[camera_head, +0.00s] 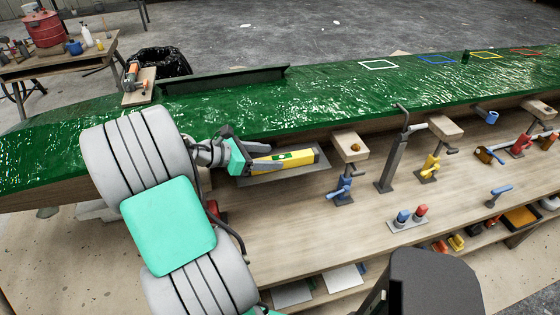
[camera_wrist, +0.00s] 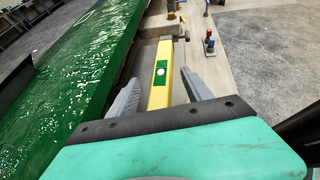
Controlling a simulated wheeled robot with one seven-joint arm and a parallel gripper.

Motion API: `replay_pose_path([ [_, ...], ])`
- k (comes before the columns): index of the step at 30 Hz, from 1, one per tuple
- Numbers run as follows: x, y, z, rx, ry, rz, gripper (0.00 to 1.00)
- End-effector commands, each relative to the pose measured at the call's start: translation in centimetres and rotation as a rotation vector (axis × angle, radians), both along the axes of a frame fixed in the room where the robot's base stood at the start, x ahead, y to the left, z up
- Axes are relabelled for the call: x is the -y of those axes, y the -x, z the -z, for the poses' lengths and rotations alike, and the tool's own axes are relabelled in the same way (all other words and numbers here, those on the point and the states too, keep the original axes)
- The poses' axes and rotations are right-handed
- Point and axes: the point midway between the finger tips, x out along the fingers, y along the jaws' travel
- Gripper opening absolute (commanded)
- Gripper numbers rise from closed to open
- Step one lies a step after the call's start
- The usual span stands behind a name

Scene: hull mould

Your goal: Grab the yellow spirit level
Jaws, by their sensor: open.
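The yellow spirit level (camera_head: 299,157) lies on a dark grey tray or mat (camera_head: 318,172) on the wooden bench, beside the green hull mould. It has a green window with a pale spot. My gripper (camera_head: 264,158) reaches it from the left in the head view, with its fingers apart. In the wrist view, the level (camera_wrist: 161,73) lies lengthwise between the two open fingers of my gripper (camera_wrist: 163,90), with a gap on each side. The near end of the level is hidden behind the gripper body.
The green hull mould (camera_head: 330,97) runs along the far side of the bench (camera_head: 300,208). Clamps with wooden pads, the closest a blue one (camera_head: 341,187), stand right of the level.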

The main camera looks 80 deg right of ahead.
Motion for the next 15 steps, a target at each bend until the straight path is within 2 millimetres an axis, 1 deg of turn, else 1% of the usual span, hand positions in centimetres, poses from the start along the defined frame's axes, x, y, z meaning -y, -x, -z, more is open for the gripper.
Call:
replay_pose_path([
  [1, 0.6, 0.8, 0.3, -0.001, -0.001, 0.004, 0.58],
  [4, 1.3, 1.5, 0.8, 0.000, 0.000, 0.003, 0.58],
  [11, 1.4, 1.7, 1.0, 0.001, 0.000, 0.003, 0.58],
  [15, 1.4, 1.8, 1.0, 0.001, 0.000, 0.005, 0.47],
])
